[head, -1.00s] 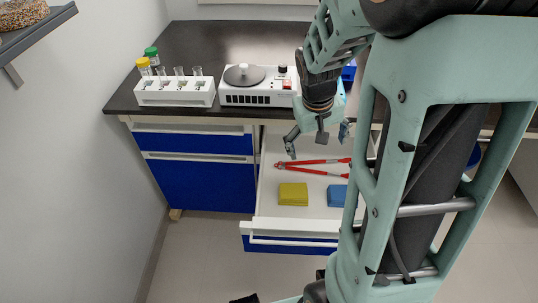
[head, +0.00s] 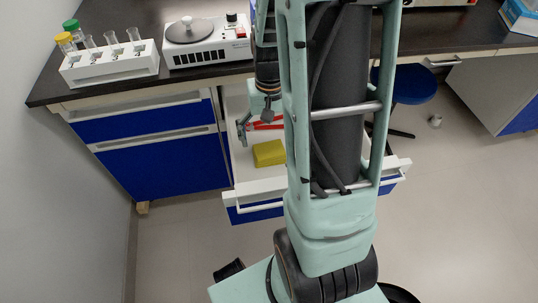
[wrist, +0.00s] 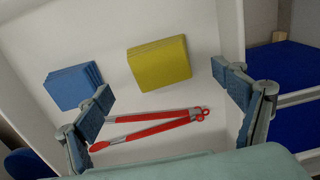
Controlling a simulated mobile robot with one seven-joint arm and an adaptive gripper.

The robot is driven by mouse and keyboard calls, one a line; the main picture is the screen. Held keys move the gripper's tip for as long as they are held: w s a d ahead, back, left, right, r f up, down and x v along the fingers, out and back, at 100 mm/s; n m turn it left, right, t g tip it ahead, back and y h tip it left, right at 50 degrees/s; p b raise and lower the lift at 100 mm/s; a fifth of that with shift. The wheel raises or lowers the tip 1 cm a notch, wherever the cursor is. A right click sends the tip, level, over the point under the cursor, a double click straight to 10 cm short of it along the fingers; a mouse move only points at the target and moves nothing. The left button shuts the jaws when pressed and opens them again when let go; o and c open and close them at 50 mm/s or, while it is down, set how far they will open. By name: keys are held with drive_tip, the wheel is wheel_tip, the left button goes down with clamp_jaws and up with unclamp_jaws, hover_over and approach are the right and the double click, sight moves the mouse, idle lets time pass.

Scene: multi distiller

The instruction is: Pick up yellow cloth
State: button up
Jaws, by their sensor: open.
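The yellow cloth (head: 269,153), a folded stack, lies flat in the open white drawer (head: 246,170). In the wrist view the yellow cloth (wrist: 159,63) lies near the top middle, beyond the fingertips. My gripper (wrist: 168,82) is open and empty above the drawer, its two fingers spread wide and apart from the cloth. In the head view my gripper (head: 256,126) is just behind the cloth, partly hidden by my arm.
Red tongs (wrist: 150,129) lie in the drawer between the fingers. A blue cloth stack (wrist: 74,85) lies left of the yellow one. A test-tube rack (head: 110,64) and a white stirrer (head: 207,42) stand on the dark counter. A blue stool (head: 408,86) stands at right.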

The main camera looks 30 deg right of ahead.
sight(270, 150)
drive_tip(key=shift+f+b, duration=1.25)
drive_tip(key=shift+f, duration=1.55)
drive_tip(key=shift+c, duration=0.4)
drive_tip(key=c, duration=1.1)
drive_tip(key=shift+w+r, duration=0.1)
drive_tip(key=shift+r, duration=0.05)
drive_tip(key=shift+r, duration=0.3)
drive_tip(key=r, duration=0.1)
drive_tip(key=r+p, duration=0.2)
drive_tip(key=shift+s+d+r, duration=0.25)
drive_tip(key=shift+d, duration=0.05)
drive_tip(key=s+d+r, duration=0.1)
drive_tip(key=s+d+r+p, duration=0.1)
drive_tip(key=r, duration=0.1)
drive_tip(key=d+r+p, duration=0.1)
drive_tip(key=shift+s+r, duration=0.4)
drive_tip(key=s+d+r+p, duration=0.1)
drive_tip(key=s+d+r, duration=0.3)
drive_tip(key=s+d, duration=0.2)
drive_tip(key=shift+s+d+p, duration=0.25)
drive_tip(key=shift+s+p, duration=0.05)
drive_tip(key=shift+p, duration=0.05)
